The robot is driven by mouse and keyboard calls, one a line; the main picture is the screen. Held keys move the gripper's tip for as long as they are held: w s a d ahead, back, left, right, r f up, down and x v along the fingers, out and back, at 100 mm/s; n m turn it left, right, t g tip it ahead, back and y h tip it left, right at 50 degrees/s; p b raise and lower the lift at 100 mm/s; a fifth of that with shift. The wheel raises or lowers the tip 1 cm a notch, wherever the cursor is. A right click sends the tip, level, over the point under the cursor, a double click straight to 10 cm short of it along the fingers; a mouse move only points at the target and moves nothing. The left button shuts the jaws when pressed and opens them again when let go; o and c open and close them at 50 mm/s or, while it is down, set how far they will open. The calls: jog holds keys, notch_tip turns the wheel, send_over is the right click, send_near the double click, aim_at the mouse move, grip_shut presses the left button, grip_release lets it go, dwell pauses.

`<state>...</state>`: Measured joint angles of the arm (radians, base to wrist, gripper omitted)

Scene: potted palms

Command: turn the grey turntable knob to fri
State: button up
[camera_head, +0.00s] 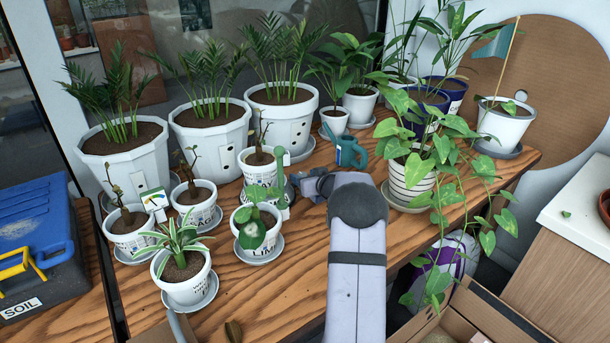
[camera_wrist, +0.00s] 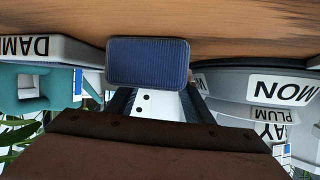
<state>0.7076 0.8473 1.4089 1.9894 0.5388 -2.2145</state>
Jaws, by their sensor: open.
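In the wrist view a grey round-edged body (camera_wrist: 235,84) to the right carries a label that looks like MON. It may be the turntable; I cannot make out a separate knob or a FRI mark. My gripper (camera_head: 308,186) is low over the wooden table in the head view, right of the white pot with the green tag. It is open and nothing shows held in it.
The wooden table (camera_head: 262,318) is crowded with white pots on saucers left of my arm. A teal watering can (camera_head: 349,152) stands behind my gripper. A trailing plant in a ribbed white pot (camera_head: 406,186) stands right of it. Bare wood shows at the front.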

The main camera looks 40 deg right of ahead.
jog(key=shift+w, duration=0.1)
jog(key=c, duration=1)
jog(key=shift+f, duration=0.1)
jog(key=shift+c, duration=0.2)
jog(key=shift+f+b, duration=0.2)
jog(key=shift+b, duration=0.8)
jog(key=b, duration=0.2)
jog(key=shift+w+m+h+b, duration=0.1)
jog(key=shift+m+h+b, duration=0.2)
jog(key=m+h+b, duration=0.1)
jog(key=b, duration=0.4)
jog(key=shift+a+f+g+b, duration=0.1)
jog(key=shift+a+g+b, duration=0.1)
jog(key=shift+g+b, duration=0.15)
jog(key=shift+m+h+b, duration=0.3)
jog(key=shift+h+b, duration=0.1)
jog(key=shift+b, duration=0.3)
jog(key=shift+r+m+h+b, duration=0.2)
jog(key=shift+m+h+b, duration=0.25)
jog(key=shift+b, duration=0.45)
jog(key=shift+r+g, duration=0.1)
jog(key=shift+g, duration=0.15)
